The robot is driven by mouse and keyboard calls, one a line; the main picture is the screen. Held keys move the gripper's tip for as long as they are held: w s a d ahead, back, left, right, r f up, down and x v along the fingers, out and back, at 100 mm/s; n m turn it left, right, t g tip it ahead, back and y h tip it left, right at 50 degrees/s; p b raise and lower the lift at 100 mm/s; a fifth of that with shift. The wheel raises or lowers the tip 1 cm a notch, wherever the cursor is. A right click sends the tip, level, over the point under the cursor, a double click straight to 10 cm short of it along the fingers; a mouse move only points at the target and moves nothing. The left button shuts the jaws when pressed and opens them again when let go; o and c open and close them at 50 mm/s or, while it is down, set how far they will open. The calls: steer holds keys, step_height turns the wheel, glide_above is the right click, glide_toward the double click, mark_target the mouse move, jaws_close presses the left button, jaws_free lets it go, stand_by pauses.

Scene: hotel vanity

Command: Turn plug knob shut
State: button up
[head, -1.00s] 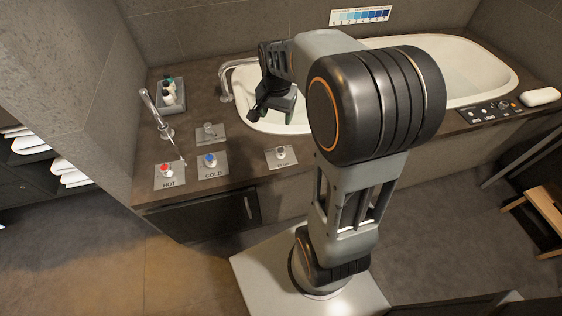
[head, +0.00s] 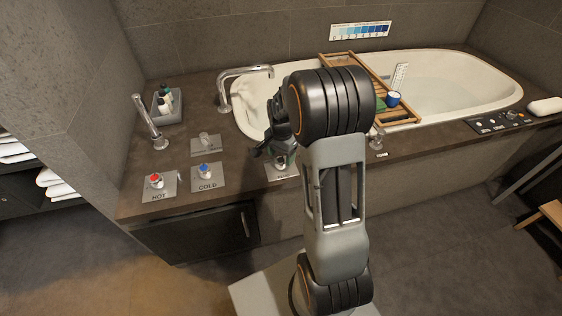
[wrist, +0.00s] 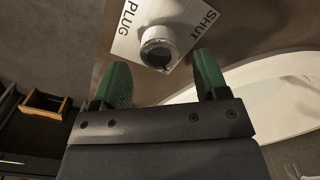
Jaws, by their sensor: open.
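The plug knob (wrist: 159,48) is a round metal knob on a pale plate (wrist: 186,18) lettered PLUG and SHUT. In the wrist view it sits just beyond and between the two green fingertips of my gripper (wrist: 163,75). The fingers are apart and nothing is between them; no contact with the knob shows. In the head view my gripper (head: 268,150) hangs over the plug plate (head: 281,172) at the counter's front edge, and the gripper and arm hide most of the knob there.
The HOT knob (head: 155,180) with a red top and the COLD knob (head: 204,170) with a blue top stand to the left. A curved tub spout (head: 243,72) is behind. A wooden bath tray (head: 345,66) spans the tub (head: 440,85). A toiletries tray (head: 166,105) sits at the back left.

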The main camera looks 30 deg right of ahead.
steer(key=shift+f, duration=1.25)
steer(key=shift+c, duration=0.4)
steer(key=c, duration=0.8)
steer(key=shift+c, duration=0.2)
